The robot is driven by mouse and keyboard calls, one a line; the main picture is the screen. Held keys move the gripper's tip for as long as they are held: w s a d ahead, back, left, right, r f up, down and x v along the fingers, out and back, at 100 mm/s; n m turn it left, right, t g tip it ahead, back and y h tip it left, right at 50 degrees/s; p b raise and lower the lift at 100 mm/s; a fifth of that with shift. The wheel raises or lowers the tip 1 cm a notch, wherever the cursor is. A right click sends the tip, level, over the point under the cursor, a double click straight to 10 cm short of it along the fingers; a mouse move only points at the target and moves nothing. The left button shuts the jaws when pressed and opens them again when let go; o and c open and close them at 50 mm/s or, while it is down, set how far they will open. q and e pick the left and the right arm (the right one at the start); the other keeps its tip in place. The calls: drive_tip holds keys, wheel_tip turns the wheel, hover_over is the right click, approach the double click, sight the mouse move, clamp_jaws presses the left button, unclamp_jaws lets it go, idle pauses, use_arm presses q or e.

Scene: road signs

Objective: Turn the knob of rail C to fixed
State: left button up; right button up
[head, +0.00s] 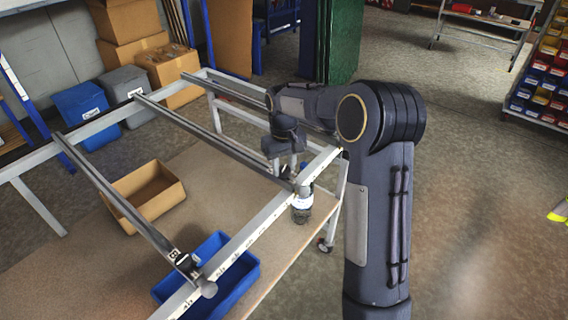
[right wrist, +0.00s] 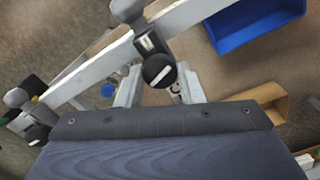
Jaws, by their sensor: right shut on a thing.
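A pale frame carries several long grey rails; the middle rail (head: 205,132) ends near my right gripper. My right gripper (head: 294,176) is at the front beam there. In the right wrist view its two pale fingers (right wrist: 159,84) are shut on a round black knob (right wrist: 159,70), one on each side. A slanted white mark shows on the knob's face. The rail's letter is not readable beside the gripper. The left rail (head: 118,197) ends at a labelled clamp (head: 184,263) at the front. My left gripper is not in view.
Another knob (right wrist: 36,134) sits farther along the beam.

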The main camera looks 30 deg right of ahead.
sight(284, 168)
drive_tip(key=shift+m, duration=1.9)
drive_tip(key=o, duration=1)
wheel_tip(284, 168, up, 8)
drive_tip(key=shift+f, duration=0.1)
